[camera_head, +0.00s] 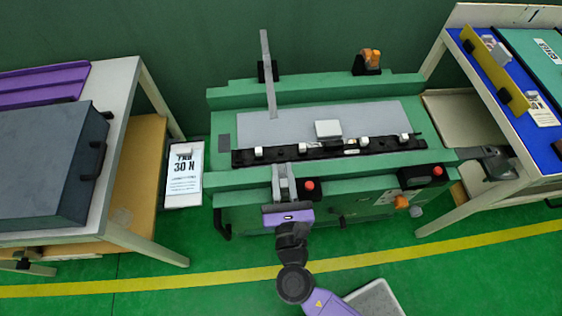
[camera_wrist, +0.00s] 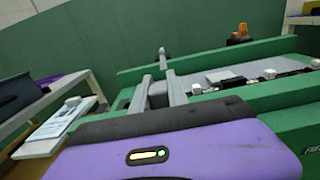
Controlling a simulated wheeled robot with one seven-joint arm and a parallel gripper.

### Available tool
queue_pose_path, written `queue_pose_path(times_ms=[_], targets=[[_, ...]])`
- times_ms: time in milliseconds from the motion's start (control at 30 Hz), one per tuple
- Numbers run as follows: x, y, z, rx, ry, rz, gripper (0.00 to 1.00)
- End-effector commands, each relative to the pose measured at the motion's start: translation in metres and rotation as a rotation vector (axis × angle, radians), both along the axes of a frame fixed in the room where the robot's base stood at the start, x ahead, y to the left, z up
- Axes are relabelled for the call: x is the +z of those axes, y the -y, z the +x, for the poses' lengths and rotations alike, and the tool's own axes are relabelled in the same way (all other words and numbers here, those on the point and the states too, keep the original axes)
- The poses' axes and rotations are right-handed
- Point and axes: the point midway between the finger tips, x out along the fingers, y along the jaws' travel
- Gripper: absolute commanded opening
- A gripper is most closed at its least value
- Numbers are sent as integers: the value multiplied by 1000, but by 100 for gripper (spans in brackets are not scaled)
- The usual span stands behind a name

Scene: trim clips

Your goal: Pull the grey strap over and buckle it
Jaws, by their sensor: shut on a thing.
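The grey strap (camera_head: 271,98) shows as a thin grey bar at the back left of the green bench. It runs past a black mount (camera_head: 275,71) and ends over the grey plate. It also shows in the wrist view, past my fingertips (camera_wrist: 163,58). My gripper (camera_head: 283,171) is at the front edge of the bench, its fingers pointing toward the back. In the wrist view the fingers (camera_wrist: 161,91) are shut on a dark grey piece (camera_wrist: 158,95); I cannot tell whether it is part of the strap. A black block with a red button (camera_head: 311,188) is just right of my gripper.
A black rail with several white clips (camera_head: 303,149) crosses the bench. An orange piece (camera_head: 371,56) sits at the back right. Another red-button block (camera_head: 436,171) and an orange knob (camera_head: 401,202) are at the front right. Tables stand left (camera_head: 134,75) and right (camera_head: 490,12).

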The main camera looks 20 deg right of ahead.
Motion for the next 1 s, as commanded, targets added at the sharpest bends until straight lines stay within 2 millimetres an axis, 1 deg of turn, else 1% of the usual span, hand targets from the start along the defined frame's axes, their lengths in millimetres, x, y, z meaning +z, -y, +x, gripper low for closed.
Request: queue_pose_path(times_ms=[33, 333, 367, 400, 467, 800, 867, 1000], targets=[[-2, -2, -4, 3, -5, 0, 0], [-3, -3, -5, 4, -7, 0, 0], [-3, -3, -5, 4, -7, 0, 22], [-4, -3, -6, 5, -8, 1, 30], [-3, -3, -5, 4, -7, 0, 41], [-2, -2, -5, 3, -4, 0, 42], [-2, -4, -9, 4, -5, 1, 42], [-3, -10, -26, 6, -5, 0, 42]])
